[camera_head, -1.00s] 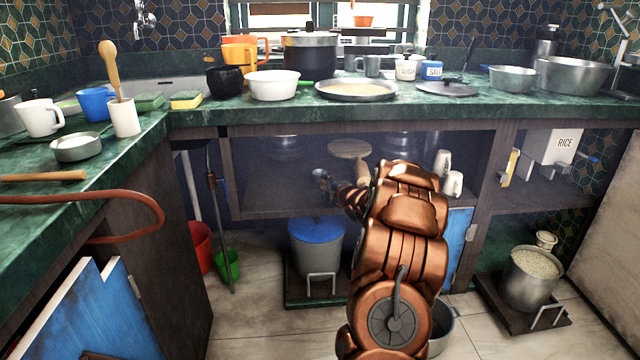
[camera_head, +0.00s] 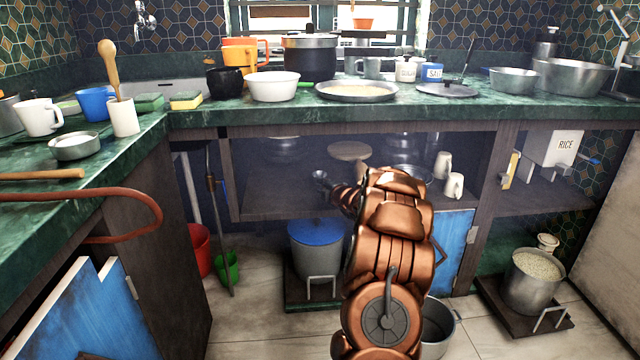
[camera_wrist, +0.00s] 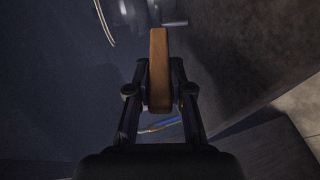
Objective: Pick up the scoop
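A wooden handle (camera_wrist: 159,70) stands upright in the wrist view, between the two fingers of my gripper (camera_wrist: 159,68). It is probably the scoop's handle, but no scoop bowl can be made out. The fingertips lie close along both sides of the handle; whether they touch it is too dark to tell. A round wooden piece (camera_head: 348,150) shows on that shelf just beyond my arm.
Two light mugs (camera_head: 453,185) stand on the shelf right of my arm. The green counter (camera_head: 270,117) passes above it. A blue-lidded pot (camera_head: 317,235) and a metal pot (camera_head: 437,328) stand below. Blurred metal ware (camera_wrist: 135,12) shows at the top of the wrist view.

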